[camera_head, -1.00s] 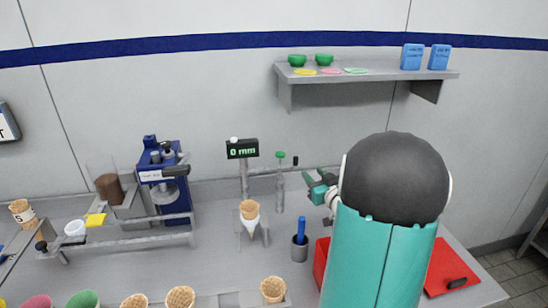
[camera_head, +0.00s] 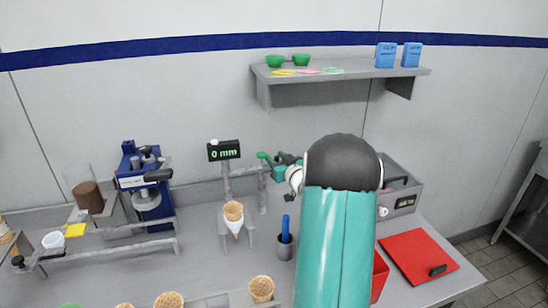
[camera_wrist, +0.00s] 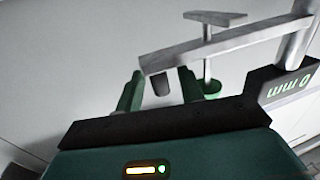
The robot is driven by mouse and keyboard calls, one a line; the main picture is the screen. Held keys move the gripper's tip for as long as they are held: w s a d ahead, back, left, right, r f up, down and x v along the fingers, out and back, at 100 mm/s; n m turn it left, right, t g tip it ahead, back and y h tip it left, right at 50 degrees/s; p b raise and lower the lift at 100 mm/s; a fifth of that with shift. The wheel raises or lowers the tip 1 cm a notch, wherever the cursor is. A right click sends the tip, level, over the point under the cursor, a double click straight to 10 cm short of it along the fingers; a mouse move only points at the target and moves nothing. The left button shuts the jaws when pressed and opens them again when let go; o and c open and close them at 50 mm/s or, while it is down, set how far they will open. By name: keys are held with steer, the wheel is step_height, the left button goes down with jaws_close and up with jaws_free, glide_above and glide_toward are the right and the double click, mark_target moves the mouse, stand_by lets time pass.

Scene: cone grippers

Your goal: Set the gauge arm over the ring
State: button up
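The gauge with its "0 mm" display (camera_head: 224,150) stands on a grey post at the back of the counter. Its grey gauge arm crosses the wrist view (camera_wrist: 225,45), with a dark stub (camera_wrist: 160,82) hanging near its free end. My gripper (camera_wrist: 160,88) is open, its two green fingers apart on either side of the stub; I cannot tell whether they touch it. In the head view my gripper (camera_head: 280,165) is beside the green-topped rod (camera_head: 262,158), partly hidden by my arm. A cone (camera_head: 233,211) in white paper sits in a stand in front of the gauge. I cannot make out the ring clearly.
A grey cup with a blue pen-like thing (camera_head: 284,228) stands right of the cone. A blue machine (camera_head: 145,180) stands left. A wall shelf (camera_head: 345,77) is above. A red mat (camera_head: 415,256) and a grey box (camera_head: 402,190) are at right.

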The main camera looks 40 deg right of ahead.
steer(key=shift+x, duration=0.75)
jaws_close()
